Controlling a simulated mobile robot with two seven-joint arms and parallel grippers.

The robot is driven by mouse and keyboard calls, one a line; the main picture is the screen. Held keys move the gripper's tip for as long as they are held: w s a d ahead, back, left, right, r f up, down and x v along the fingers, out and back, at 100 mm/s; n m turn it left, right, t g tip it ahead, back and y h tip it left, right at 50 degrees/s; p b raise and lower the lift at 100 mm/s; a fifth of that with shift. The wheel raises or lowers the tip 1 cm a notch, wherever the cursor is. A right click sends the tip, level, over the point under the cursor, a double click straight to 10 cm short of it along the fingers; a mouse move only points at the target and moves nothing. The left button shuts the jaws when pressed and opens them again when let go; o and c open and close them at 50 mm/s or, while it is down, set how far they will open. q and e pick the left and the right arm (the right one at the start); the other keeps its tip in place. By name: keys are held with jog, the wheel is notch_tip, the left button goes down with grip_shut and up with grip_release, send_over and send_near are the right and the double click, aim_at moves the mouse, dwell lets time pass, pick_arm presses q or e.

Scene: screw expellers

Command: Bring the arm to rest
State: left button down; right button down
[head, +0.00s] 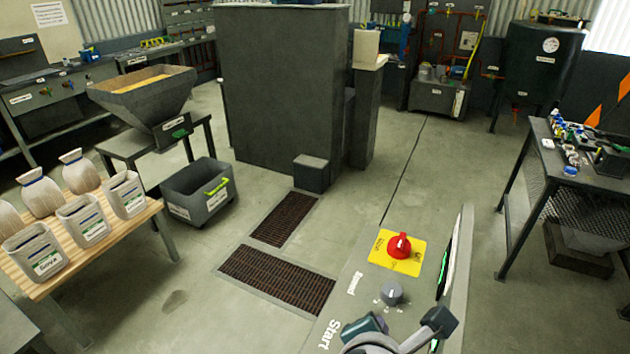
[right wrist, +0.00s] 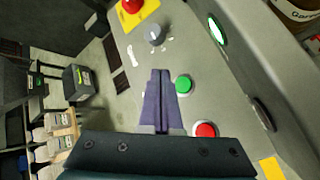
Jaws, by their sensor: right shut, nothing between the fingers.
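My right gripper (right wrist: 160,74) is shut and empty in the right wrist view. Its two purple-grey fingers lie together over the grey control panel (right wrist: 190,62). A green button (right wrist: 183,84) sits just right of the fingertips, and a red button (right wrist: 204,130) lies farther down beside the fingers. I cannot tell whether the fingers touch the panel. In the head view my right wrist is at the bottom edge, over the panel's "Start" label (head: 330,333). A grey speed knob (head: 391,293) and a red knob (head: 399,245) on a yellow plate show above it. My left gripper is out of view.
A wooden table (head: 130,235) with sacks and labelled containers stands at left, near a hopper (head: 143,95) and a grey bin (head: 200,203). A tall dark cabinet (head: 280,85) stands behind. Floor grates (head: 277,280) lie left of the panel. A workbench (head: 570,170) stands at right.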

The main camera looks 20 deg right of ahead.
jog(key=shift+f, duration=0.1)
dwell(0.6)
jog(key=shift+s+a, duration=0.2)
jog(key=shift+s, duration=0.05)
jog(key=s+a+m+g+y, duration=0.1)
jog(key=s+a+m, duration=0.1)
jog(key=s+a, duration=0.1)
jog(key=shift+f+m, duration=0.15)
jog(key=shift+m, duration=0.25)
jog(key=s+d+r+m+g+y, duration=0.15)
jog(key=s+r+m+y, duration=0.45)
jog(key=s+r+m, duration=0.85)
notch_tip(320, 180, up, 23)
jog(key=w+n+p, duration=0.1)
jog(key=w+p, duration=0.1)
jog(key=p, duration=1.9)
jog(key=shift+w+p, duration=0.3)
jog(key=shift+p, duration=0.05)
jog(key=shift+a+g, duration=0.1)
jog(key=shift+g, duration=0.15)
